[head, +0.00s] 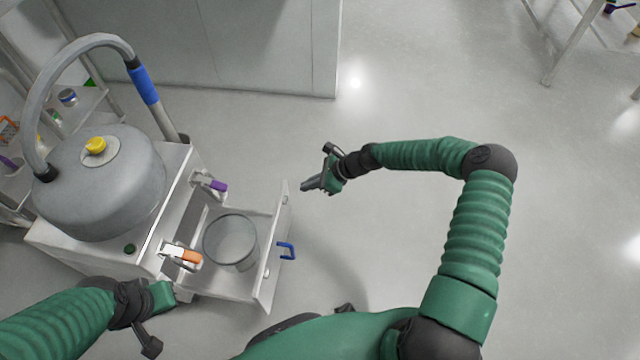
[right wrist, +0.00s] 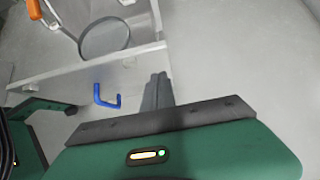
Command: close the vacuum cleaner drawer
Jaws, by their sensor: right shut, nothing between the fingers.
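The vacuum cleaner (head: 100,185) stands at the left, with a grey domed tank, a yellow knob on top and a hose. Its drawer (head: 278,215) is pulled out to the right and holds a round clear container (head: 230,242). The blue handle (head: 287,250) is on the drawer's front panel and also shows in the right wrist view (right wrist: 106,97). My right gripper (head: 306,186) is shut and empty, just right of the panel's far end, apart from the handle. My left gripper (head: 170,292) is low at the left, beside the vacuum's base; its fingers are not clearly visible.
A purple-handled latch (head: 216,186) and an orange-handled latch (head: 188,256) sit on the vacuum's body on either side of the drawer. A grey cabinet (head: 200,45) stands behind. Open floor (head: 400,110) lies to the right of the drawer.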

